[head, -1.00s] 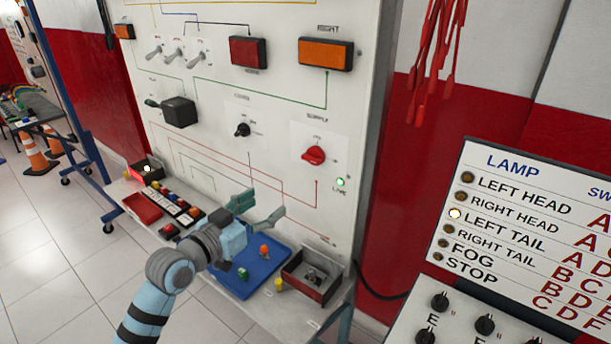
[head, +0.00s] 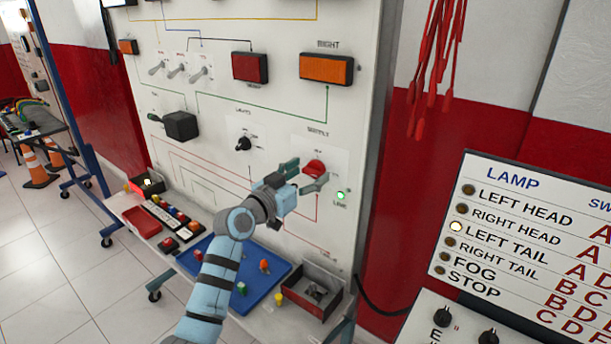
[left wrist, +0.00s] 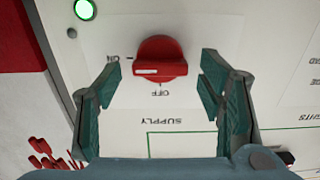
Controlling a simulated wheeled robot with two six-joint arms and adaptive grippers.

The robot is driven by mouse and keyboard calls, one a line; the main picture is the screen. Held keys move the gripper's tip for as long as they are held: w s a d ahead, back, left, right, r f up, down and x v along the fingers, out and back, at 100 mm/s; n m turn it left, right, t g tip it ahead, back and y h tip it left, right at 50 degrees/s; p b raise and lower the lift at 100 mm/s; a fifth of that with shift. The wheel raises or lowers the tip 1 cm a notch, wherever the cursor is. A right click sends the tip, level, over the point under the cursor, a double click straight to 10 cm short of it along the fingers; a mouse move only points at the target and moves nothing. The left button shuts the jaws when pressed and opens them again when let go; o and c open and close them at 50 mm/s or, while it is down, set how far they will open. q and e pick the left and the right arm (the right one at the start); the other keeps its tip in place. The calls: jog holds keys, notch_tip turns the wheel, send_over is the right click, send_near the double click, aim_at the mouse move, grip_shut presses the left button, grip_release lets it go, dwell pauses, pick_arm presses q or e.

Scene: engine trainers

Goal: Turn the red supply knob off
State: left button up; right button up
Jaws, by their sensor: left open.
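The red supply knob (head: 314,168) sits on the white panel at the right, under the word SUPPLY. In the left wrist view the knob (left wrist: 161,60) appears upside down; its white mark lies on the side of the ON label, and OFF is printed below it in that picture. My left gripper (head: 306,176) is open at the knob. In the left wrist view its two green fingers stand on either side of the knob, with a gap to each side. They are not closed on it. My right gripper is not in view.
A lit green lamp (head: 340,196) is right of the knob. A black knob (head: 243,144) is to its left. Below are a blue tray (head: 225,262) with small pegs and a red bin (head: 318,298). A lamp chart (head: 525,235) stands at the right. Red leads (head: 436,65) hang above.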

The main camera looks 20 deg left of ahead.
pick_arm(q)
jog(key=c, duration=1.1)
jog(key=shift+c, duration=0.2)
jog(key=shift+n, duration=0.3)
jog(key=n+p, duration=0.1)
jog(key=n, duration=0.1)
jog(key=shift+r+n+p, duration=0.1)
jog(key=shift+n+p, duration=0.2)
jog(key=shift+p, duration=0.05)
jog(key=n+p, duration=0.2)
jog(key=n, duration=0.3)
jog(key=shift+w+a, duration=0.1)
jog(key=n+p, duration=0.2)
jog(key=n, duration=0.3)
jog(key=shift+n+p, duration=0.3)
jog(key=shift+n, duration=0.1)
jog(key=shift+f+n+p, duration=0.15)
jog(key=shift+n+p, duration=0.2)
jog(key=shift+n, duration=0.65)
jog(key=shift+f+n+p, duration=0.15)
jog(key=shift+n+p, duration=0.15)
jog(key=shift+n, duration=0.7)
